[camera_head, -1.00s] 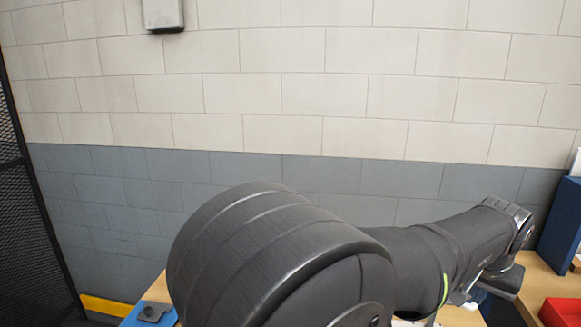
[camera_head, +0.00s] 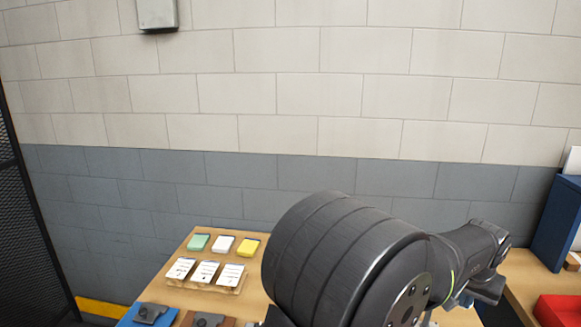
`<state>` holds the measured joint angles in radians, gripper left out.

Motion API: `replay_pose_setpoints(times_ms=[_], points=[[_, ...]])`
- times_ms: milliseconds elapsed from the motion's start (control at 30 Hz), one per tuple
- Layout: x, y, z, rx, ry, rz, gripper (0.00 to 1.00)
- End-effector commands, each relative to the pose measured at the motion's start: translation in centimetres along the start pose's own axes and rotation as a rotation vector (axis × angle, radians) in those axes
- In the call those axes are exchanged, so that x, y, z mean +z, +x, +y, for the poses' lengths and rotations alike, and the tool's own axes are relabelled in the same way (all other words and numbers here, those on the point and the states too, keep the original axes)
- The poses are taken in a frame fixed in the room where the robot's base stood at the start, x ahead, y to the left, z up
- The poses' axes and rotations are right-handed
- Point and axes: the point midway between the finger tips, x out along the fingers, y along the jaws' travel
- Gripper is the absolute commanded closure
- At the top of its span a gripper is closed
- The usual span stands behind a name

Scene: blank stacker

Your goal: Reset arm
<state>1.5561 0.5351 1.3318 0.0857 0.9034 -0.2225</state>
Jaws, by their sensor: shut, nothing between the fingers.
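My arm (camera_head: 345,255) fills the lower right of the head view, with its large dark rounded joint in front. A shorter-looking link runs right from it to a wrist joint (camera_head: 488,243) over the worktable. My gripper's fingers do not show; the arm and the picture's lower edge hide that area.
Blue (camera_head: 148,314) and brown (camera_head: 207,319) fixtures lie in front. A red bin (camera_head: 560,311) and blue holder (camera_head: 556,230) stand right. A mesh fence (camera_head: 25,240) is left.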

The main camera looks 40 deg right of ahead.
Motion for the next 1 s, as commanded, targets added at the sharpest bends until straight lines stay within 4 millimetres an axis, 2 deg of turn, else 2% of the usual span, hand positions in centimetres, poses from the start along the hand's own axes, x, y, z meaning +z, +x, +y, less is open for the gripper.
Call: replay_pose_setpoints(times_ms=[1000], points=[[3.4, -1.5, -1.3, 0.215, 0.536, 0.001, 1.00]])
